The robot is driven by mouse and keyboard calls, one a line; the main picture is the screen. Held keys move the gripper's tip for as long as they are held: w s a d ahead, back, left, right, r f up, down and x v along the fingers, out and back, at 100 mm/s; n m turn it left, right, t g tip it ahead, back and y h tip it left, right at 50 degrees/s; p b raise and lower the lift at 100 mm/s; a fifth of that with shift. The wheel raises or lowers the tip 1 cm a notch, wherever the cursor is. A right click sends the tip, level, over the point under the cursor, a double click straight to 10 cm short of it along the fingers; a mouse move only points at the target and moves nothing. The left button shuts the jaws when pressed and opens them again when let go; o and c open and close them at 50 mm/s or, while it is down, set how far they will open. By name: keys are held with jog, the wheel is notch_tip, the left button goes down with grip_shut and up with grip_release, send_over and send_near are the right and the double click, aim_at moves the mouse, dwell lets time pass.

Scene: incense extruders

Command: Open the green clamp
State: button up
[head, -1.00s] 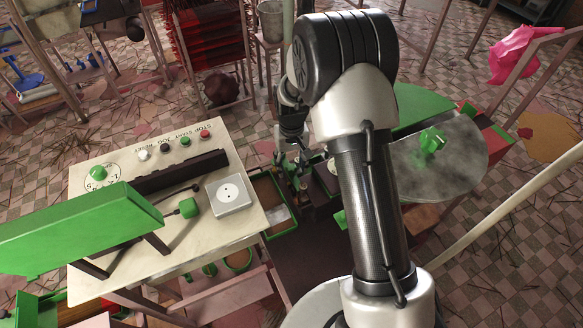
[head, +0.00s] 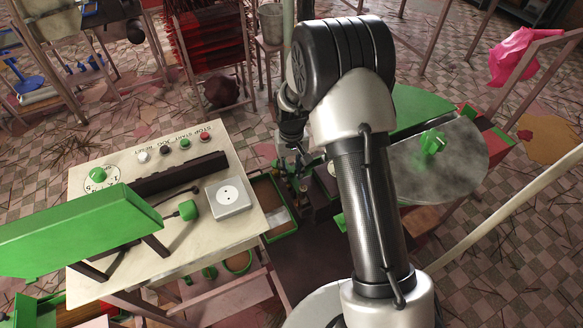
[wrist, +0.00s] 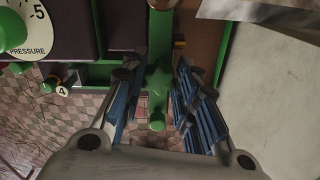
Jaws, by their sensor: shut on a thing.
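The green clamp (wrist: 157,82) shows in the wrist view as a green bar with a crosspiece and a rounded knob at its lower end. It lies between the two blue-padded fingers of my gripper (wrist: 158,92). My gripper is shut on it, though small gaps seem to show beside the bar in this view. In the head view my gripper (head: 290,170) is low, just right of the control table; the clamp there is too small and covered to make out.
A control table (head: 110,250) with buttons and a tilted green panel (head: 75,232) stands left. A green-edged tray (head: 268,195) is close to my gripper. A round grey disc (head: 455,165) lies right. In the wrist view, a pressure dial (wrist: 30,28) is at the upper left.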

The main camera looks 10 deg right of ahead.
grip_shut()
jog(key=shift+n, duration=0.4)
jog(key=n, duration=0.4)
jog(key=shift+n+p, duration=0.3)
jog(key=shift+d+n, duration=0.15)
jog(key=shift+n, duration=2.05)
jog(key=shift+w, duration=0.1)
